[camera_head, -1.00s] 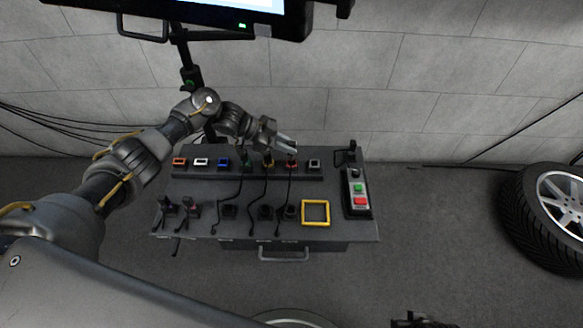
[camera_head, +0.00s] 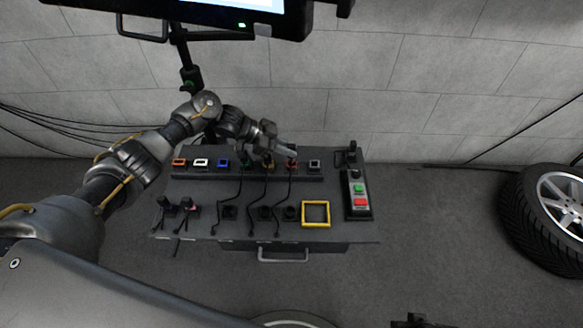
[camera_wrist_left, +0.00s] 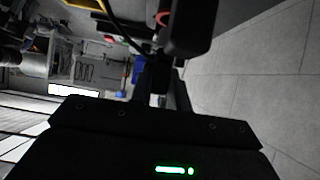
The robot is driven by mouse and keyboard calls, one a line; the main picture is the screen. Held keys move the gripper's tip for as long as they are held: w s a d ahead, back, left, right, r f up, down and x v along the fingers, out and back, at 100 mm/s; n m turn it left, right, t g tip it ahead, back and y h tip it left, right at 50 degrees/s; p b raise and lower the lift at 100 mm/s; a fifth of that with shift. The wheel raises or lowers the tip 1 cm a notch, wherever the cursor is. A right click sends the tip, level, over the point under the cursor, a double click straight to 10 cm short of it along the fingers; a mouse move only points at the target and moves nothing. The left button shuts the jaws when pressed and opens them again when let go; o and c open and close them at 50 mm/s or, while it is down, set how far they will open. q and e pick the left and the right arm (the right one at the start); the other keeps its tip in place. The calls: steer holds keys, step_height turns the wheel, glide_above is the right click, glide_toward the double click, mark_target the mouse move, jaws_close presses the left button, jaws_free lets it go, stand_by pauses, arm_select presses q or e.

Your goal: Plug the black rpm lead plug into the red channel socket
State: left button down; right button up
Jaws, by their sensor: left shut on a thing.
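The red channel socket (camera_head: 291,164) is near the right end of the socket rail on the bench, between a yellow-orange socket (camera_head: 267,164) and a pale grey one (camera_head: 314,163). My left gripper (camera_head: 287,153) is at the rail, just behind and above the red socket. It is shut on a black plug, which shows as a dark block in the left wrist view (camera_wrist_left: 187,30). A black lead runs from the red socket area down the bench front. The fingers hide the plug's tip, so I cannot tell whether it is seated. My right gripper is not in view.
Orange (camera_head: 179,161), white (camera_head: 201,162) and blue (camera_head: 223,162) sockets fill the rail's left. Black leads hang from neighbouring sockets. A yellow square frame (camera_head: 316,226) and a green-and-red button box (camera_head: 358,192) are at the right. A monitor (camera_head: 210,12) overhangs behind.

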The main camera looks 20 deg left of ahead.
arm_select(q)
steer(key=shift+s+f+b, duration=0.1)
steer(key=shift+f+b, duration=0.5)
steer(key=shift+f, duration=0.15)
steer(key=shift+s+f+b, duration=0.25)
steer(key=shift+f+b, duration=0.4)
steer(key=shift+f, duration=0.45)
steer(key=c, duration=1.2)
jaws_free()
steer(key=shift+w, duration=0.1)
steer(key=shift+c, duration=0.2)
steer(key=shift+r, duration=0.1)
steer(key=shift+w+a+r, duration=0.1)
steer(key=shift+a+r, duration=0.15)
steer(key=shift+a, duration=0.15)
steer(key=p+v, duration=0.1)
steer(key=v, duration=0.9)
steer(key=shift+p, duration=0.3)
steer(key=shift+s+d, duration=0.1)
steer(key=shift+s, duration=0.1)
